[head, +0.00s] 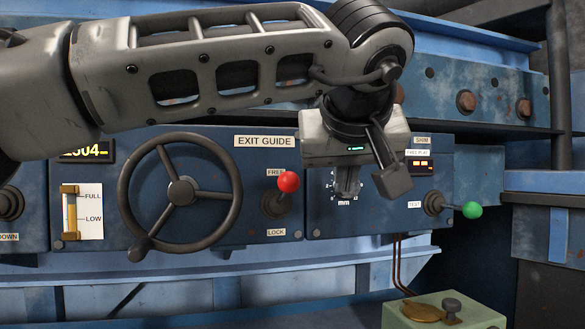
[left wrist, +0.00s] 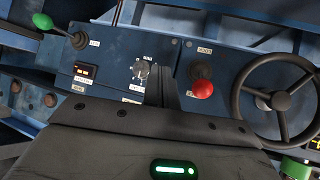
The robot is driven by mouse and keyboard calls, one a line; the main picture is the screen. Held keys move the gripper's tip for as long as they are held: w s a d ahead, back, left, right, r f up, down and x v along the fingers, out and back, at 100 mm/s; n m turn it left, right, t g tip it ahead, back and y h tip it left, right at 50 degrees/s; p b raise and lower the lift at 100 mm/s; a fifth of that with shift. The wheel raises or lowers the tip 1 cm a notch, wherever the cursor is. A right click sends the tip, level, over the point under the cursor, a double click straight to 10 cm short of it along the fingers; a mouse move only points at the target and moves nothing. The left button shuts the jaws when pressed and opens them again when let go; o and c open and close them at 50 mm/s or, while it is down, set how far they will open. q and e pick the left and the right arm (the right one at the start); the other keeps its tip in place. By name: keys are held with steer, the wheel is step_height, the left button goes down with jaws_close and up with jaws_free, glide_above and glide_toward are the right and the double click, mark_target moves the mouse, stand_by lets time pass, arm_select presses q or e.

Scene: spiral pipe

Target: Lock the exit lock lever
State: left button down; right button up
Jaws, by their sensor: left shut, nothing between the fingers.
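The exit lock lever is a dark lever with a red ball knob (head: 288,182), below the EXIT GUIDE label on the blue panel. Its knob stands up and slightly right of its dark base, nearer the FREE label (head: 276,172) than the LOCK label (head: 277,233). The red knob (left wrist: 203,89) also shows in the left wrist view, right of my fingers. My left gripper (head: 347,192) is shut and empty, right of the lever and apart from it, in front of the mm dial. Its fingers (left wrist: 161,82) point toward the panel in the left wrist view. My right gripper is out of view.
A dark handwheel (head: 180,190) stands left of the lever. A green-knobbed lever (head: 471,210) is at the panel's right by the TEST label. A pale green box (head: 445,312) sits low at the right. The space between the red knob and my fingers looks clear.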

arm_select(q)
steer(key=s+a+r+t+y, duration=0.1)
steer(key=a+r+t+y, duration=0.2)
steer(key=a+r, duration=0.2)
step_height(320, 180, up, 4)
steer(key=shift+f+y, duration=0.1)
steer(key=shift+y, duration=0.3)
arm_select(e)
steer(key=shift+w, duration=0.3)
arm_select(q)
steer(key=p, duration=0.1)
glide_above(282, 189)
steer(key=w+d, duration=0.2)
steer(key=w, duration=0.1)
step_height(282, 189, down, 3)
steer(key=f, duration=0.1)
steer(key=s+f, duration=0.1)
steer(key=f+b, duration=0.1)
steer(key=shift+s+a, duration=0.2)
steer(key=shift+s, duration=0.15)
steer(key=shift+s+f, duration=0.25)
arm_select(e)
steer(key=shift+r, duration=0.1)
arm_select(q)
steer(key=shift+f, duration=0.1)
